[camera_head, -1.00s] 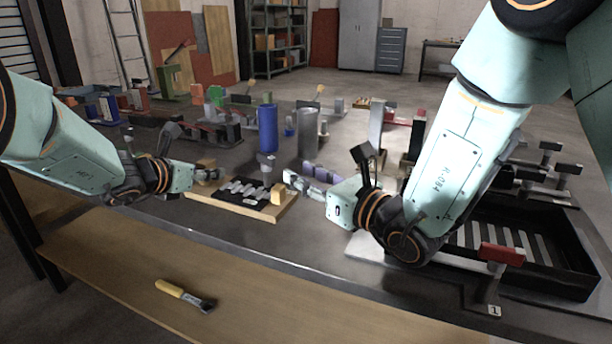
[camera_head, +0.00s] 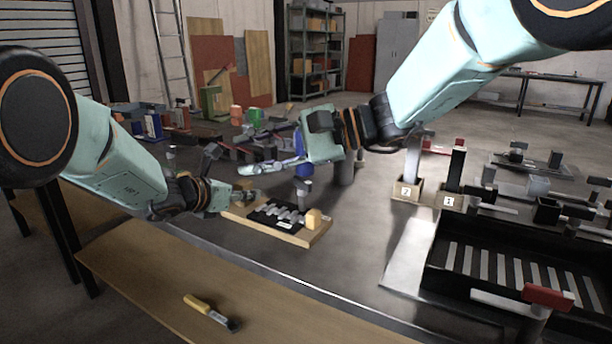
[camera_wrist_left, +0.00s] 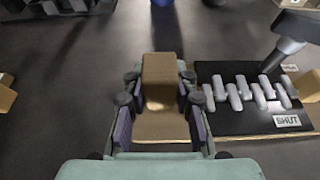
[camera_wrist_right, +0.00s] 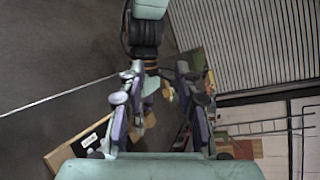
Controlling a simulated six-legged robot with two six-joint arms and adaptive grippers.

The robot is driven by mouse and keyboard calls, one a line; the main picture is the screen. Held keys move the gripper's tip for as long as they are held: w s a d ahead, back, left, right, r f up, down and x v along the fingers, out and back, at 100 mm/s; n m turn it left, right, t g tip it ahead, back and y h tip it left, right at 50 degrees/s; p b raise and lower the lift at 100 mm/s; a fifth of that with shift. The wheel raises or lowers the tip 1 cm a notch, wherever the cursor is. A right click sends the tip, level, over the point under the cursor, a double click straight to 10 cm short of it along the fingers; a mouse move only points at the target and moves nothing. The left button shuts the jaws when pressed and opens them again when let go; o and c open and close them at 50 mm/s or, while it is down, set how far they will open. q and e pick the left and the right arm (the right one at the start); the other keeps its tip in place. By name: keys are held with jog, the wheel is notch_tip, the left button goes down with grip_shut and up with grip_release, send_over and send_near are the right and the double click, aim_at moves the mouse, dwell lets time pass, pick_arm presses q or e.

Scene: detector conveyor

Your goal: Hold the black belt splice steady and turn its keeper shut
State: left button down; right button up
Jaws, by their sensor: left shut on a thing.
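The black belt splice (camera_head: 268,213), with a row of grey clips, lies on a wooden board (camera_head: 290,236) on the table. In the left wrist view the splice (camera_wrist_left: 235,118) has a white plate marked SHUT (camera_wrist_left: 287,121). A grey post with a dark head, apparently the keeper (camera_head: 303,188), stands at its far side; it also shows in the left wrist view (camera_wrist_left: 288,47). My left gripper (camera_head: 248,196) is shut on the tan block (camera_wrist_left: 160,80) at the board's left end. My right gripper (camera_head: 262,168) is open and empty above the board's far side, apart from the keeper.
A tan block (camera_head: 314,218) stands at the board's right end. A blue cylinder (camera_head: 303,150) and a grey cylinder (camera_head: 344,172) stand behind. A black tray (camera_head: 480,285) is at the right. A yellow-handled brush (camera_head: 208,311) lies on the front shelf.

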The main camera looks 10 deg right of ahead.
jog(key=n+g+h, duration=0.1)
jog(key=n+h, duration=0.1)
jog(key=n, duration=0.2)
jog(key=n+t+h, duration=0.2)
jog(key=n+h, duration=0.8)
send_near(304, 180)
jog(key=x, duration=0.8)
jog(key=shift+f, duration=0.3)
grip_shut()
